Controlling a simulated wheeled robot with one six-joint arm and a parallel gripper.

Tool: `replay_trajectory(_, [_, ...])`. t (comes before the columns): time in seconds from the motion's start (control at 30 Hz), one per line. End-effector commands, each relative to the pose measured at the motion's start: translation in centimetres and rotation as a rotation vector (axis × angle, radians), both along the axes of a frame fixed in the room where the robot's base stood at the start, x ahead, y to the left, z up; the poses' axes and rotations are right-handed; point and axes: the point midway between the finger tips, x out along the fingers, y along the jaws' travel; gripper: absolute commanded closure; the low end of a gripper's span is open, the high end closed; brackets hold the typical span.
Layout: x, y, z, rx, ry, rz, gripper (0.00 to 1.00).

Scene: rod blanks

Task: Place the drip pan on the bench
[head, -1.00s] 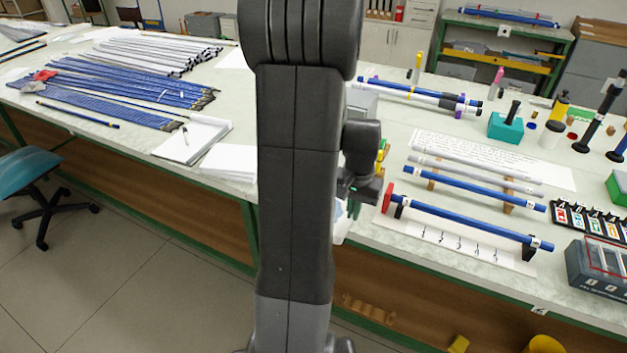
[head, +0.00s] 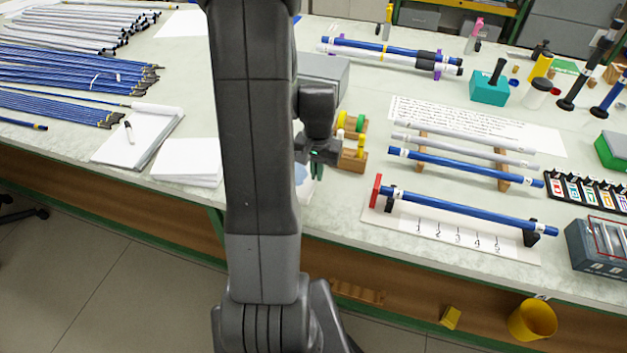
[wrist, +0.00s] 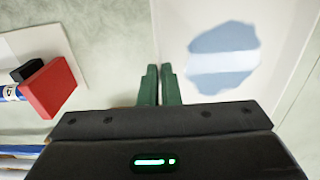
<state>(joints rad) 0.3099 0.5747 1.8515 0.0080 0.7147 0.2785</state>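The drip pan is a pale, shallow rectangular tray with a blue patch on its floor. It fills the upper right of the wrist view (wrist: 275,70). In the head view only part of the drip pan (head: 304,188) shows beside my arm, which hides the rest. My gripper (wrist: 159,72) has its green fingers nearly together, on either side of the pan's left edge. In the head view my gripper (head: 322,160) is over the front part of the bench (head: 345,225). I cannot tell whether the pan touches the bench top.
Right of the gripper is a rack (head: 455,222) with a blue rod and a red end stop (head: 376,190). A wooden block with coloured pieces (head: 352,160) and a grey box (head: 322,68) stand behind. Left are white sheets (head: 188,162) and a notebook (head: 145,135).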

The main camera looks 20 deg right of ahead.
Motion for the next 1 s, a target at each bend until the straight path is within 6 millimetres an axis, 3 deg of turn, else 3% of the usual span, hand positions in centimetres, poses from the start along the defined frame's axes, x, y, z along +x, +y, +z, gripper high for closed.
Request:
replay_trajectory(0.4, [0.0, 0.0, -4.2, 0.001, 0.001, 0.0, 1.0])
replay_trajectory(0.83, [0.0, 0.0, -5.0, -0.001, -0.001, 0.0, 1.0])
replay_trajectory(0.93, [0.0, 0.0, -4.8, -0.001, -0.001, 0.0, 0.79])
replay_trajectory(1.0, [0.0, 0.0, -4.8, -0.001, -0.001, 0.0, 0.75])
